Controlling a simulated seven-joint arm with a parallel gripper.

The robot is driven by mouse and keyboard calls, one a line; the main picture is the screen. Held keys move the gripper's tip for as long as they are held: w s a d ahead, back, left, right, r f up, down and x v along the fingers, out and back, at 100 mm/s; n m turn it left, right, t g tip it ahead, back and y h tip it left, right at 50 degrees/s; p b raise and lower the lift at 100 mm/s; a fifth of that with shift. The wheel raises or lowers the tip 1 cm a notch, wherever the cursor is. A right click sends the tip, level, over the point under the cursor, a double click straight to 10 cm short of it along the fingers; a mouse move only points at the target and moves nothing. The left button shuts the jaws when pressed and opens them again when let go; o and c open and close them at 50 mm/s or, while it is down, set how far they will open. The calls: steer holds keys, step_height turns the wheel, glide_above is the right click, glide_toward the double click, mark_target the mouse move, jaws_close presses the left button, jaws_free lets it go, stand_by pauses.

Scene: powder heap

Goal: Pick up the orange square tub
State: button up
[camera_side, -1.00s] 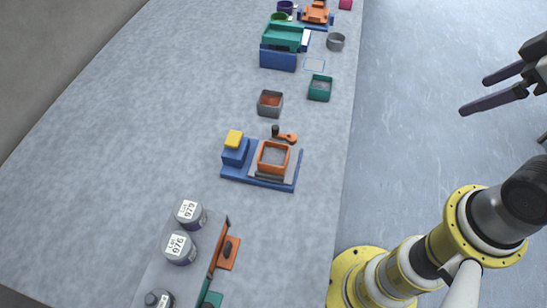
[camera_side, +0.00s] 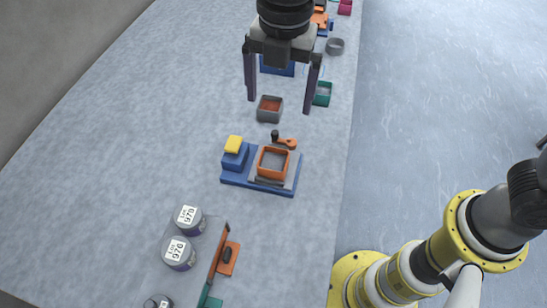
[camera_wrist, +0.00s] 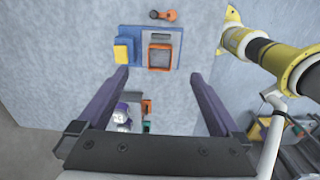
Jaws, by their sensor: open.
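The orange square tub (camera_side: 273,151) is a square frame-like box that sits on a grey plate of the blue-based device (camera_side: 254,186) in the middle of the table. It also shows in the wrist view (camera_wrist: 148,56), beyond the fingertips. My gripper (camera_side: 279,107) is open and empty. In the side view it hangs above the table, toward the far end from the tub. In the wrist view its two purple fingers (camera_wrist: 163,76) are spread wide, with the tub ahead of the space between them. Nothing hides the tub's rim.
A yellow-topped blue block (camera_side: 235,151) stands left of the tub, and a black knob with an orange lever (camera_side: 286,142) is behind it. A grey tub with reddish contents (camera_side: 269,109) and a teal tub (camera_side: 322,94) lie farther back. Labelled jars (camera_side: 179,252) stand nearer.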

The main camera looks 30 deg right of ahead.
step_height(320, 180, down, 2)
steer(key=s+a, duration=0.1)
steer(key=a, duration=0.1)
glide_toward(273, 158)
steer(key=shift+s+a+f, duration=0.6)
steer(key=shift+s+f, duration=0.15)
steer(key=shift+s, duration=0.2)
steer(key=shift+a+f, duration=0.15)
steer(key=shift+f, duration=2.45)
jaws_close()
steer(key=shift+r, duration=0.1)
